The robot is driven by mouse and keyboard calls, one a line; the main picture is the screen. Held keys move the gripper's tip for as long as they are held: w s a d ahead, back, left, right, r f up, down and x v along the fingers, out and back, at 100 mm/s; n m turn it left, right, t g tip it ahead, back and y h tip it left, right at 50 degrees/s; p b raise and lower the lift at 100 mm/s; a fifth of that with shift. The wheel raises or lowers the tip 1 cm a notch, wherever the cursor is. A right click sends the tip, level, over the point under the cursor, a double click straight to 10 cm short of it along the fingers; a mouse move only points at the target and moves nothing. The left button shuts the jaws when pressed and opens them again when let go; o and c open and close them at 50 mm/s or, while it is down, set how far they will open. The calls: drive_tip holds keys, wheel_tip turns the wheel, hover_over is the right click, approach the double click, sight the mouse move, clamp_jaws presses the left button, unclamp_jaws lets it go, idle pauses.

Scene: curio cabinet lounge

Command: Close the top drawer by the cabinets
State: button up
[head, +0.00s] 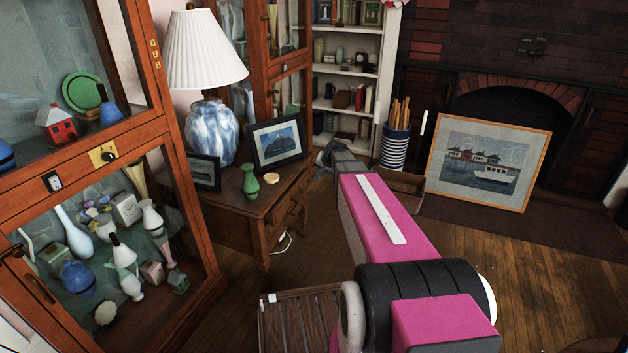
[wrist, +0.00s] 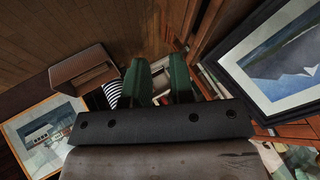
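A small wooden side table (head: 232,207) stands between the glass cabinets, with drawer fronts on its right side. The top drawer (head: 287,212) shows at a steep angle in the head view, and I cannot tell how far it is out. My gripper (head: 326,156) is beyond the table's right edge, near the framed mountain picture (head: 277,142), partly hidden by my pink arm. In the wrist view my gripper (wrist: 159,84) has two green fingers apart with nothing seen between them. The framed mountain picture (wrist: 285,58) is at the right there.
The table holds a lamp (head: 212,132), a green vase (head: 250,181) and another frame. A glass cabinet (head: 180,200) stands left. A striped holder (head: 395,147), a brown box (head: 404,186) and a boat picture (head: 487,160) stand beyond my arm. A slatted wooden piece (head: 300,318) is below. Floor at right is clear.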

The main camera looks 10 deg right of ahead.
sight(301, 197)
drive_tip(key=s+f+n+g+y, duration=0.3)
drive_tip(key=f+n+y, duration=0.1)
drive_tip(key=f+y, duration=1.2)
drive_tip(key=shift+y, duration=0.6)
drive_tip(key=x, duration=0.3)
drive_tip(key=r+x, duration=0.1)
drive_tip(key=x, duration=0.6)
drive_tip(key=shift+r, duration=0.25)
clamp_jaws()
